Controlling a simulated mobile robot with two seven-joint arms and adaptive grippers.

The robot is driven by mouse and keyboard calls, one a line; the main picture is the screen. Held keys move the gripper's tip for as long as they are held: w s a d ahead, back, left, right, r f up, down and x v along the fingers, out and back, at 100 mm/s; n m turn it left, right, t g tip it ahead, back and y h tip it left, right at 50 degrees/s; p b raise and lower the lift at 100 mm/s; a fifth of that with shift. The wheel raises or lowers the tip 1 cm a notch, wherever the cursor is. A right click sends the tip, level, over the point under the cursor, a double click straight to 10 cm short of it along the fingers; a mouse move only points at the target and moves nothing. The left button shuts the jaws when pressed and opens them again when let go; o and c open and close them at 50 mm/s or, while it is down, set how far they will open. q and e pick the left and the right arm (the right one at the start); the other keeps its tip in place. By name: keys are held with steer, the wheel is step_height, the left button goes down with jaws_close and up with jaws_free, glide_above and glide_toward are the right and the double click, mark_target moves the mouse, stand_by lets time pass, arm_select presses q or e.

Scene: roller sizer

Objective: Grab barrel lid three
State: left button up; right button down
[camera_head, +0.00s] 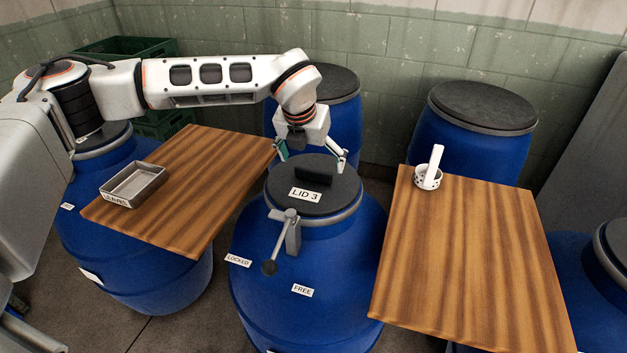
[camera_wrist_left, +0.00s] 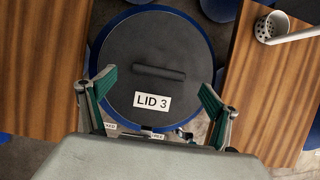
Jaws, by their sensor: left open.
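Barrel lid three (camera_head: 330,202) is a dark round lid with a raised bar handle (camera_head: 313,174) and a "LID 3" label. It sits on the blue barrel (camera_head: 345,265) in the middle. A lever clamp (camera_head: 290,235) with a dark knob is on the barrel's front, near the "LOCKED" and "FREE" labels. My left gripper (camera_head: 312,160) is open and empty above the far part of the lid. In the left wrist view the lid (camera_wrist_left: 195,65) and its handle (camera_wrist_left: 159,73) lie between the spread fingers (camera_wrist_left: 157,98). My right gripper is not in view.
A wooden board (camera_head: 215,170) at left carries a metal tray (camera_head: 155,177) labelled "LEAVES". Another board (camera_head: 460,260) at right carries a white perforated cup with a handle (camera_head: 428,181). Other blue barrels (camera_head: 470,145) stand behind. A green crate (camera_head: 130,48) is at back left.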

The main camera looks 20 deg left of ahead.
mark_target(313, 169)
arm_select(q)
steer(key=x, duration=0.5)
steer(key=shift+a+p, duration=0.15)
steer(key=shift+p, duration=0.15)
steer(key=shift+c, duration=0.4)
steer(key=c, duration=1.4)
